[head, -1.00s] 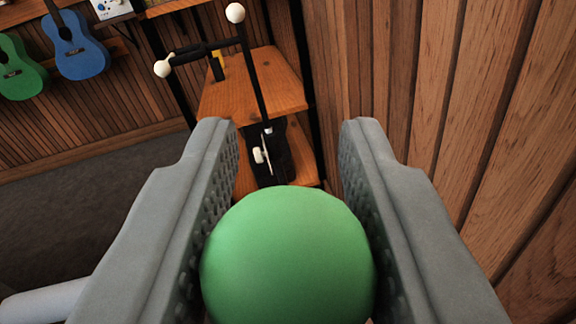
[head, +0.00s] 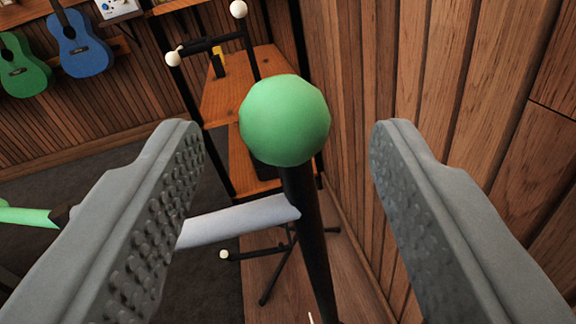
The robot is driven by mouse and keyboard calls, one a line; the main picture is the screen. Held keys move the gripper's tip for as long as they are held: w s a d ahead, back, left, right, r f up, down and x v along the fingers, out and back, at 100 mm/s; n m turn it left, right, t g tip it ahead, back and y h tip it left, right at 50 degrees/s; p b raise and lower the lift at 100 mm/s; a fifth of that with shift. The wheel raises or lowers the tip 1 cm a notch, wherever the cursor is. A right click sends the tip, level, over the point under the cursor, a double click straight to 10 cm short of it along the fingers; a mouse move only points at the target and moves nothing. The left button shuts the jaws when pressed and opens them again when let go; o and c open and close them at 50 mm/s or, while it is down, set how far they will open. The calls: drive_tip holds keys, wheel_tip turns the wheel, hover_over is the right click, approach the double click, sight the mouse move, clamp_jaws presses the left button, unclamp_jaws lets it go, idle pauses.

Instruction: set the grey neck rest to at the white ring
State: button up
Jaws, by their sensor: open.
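The grey neck rest (head: 235,223) is a pale grey padded bar. It reaches left from a black post (head: 308,240) that has a green ball (head: 285,120) on top. My gripper (head: 288,140) is open and empty, with one finger on each side of the post and ball in the picture. Neither finger visibly touches the ball or post. The left finger hides part of the rest's left end. A small white sliver (head: 310,318) shows at the bottom edge by the post; I cannot tell whether it is the white ring.
A wood-panelled wall (head: 480,90) stands close on the right. Behind are a wooden shelf (head: 275,75) and another black stand with white ball ends (head: 238,9). A green padded bar (head: 28,215) is at the left. Green (head: 22,65) and blue (head: 80,42) ukuleles hang at the upper left.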

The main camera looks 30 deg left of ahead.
drive_tip(key=v, duration=1.1)
drive_tip(key=shift+s+d, duration=0.2)
drive_tip(key=shift+s, duration=0.15)
drive_tip(key=shift+r, duration=0.1)
drive_tip(key=s+a+r+m+t+h, duration=0.1)
drive_tip(key=s+r+h, duration=0.2)
drive_tip(key=s+r, duration=0.55)
drive_tip(key=s+a+r+m+t+h, duration=0.1)
drive_tip(key=s+r+h, duration=0.3)
drive_tip(key=r, duration=0.7)
drive_tip(key=s+a+r, duration=0.2)
drive_tip(key=s+r, duration=0.1)
drive_tip(key=s, duration=0.9)
drive_tip(key=s+a+r+g, duration=0.1)
drive_tip(key=s+a+r, duration=0.1)
drive_tip(key=s, duration=1.1)
drive_tip(key=shift+s+a+r+m+h, duration=0.15)
drive_tip(key=shift+s+r+m+h, duration=0.2)
drive_tip(key=shift+r, duration=0.25)
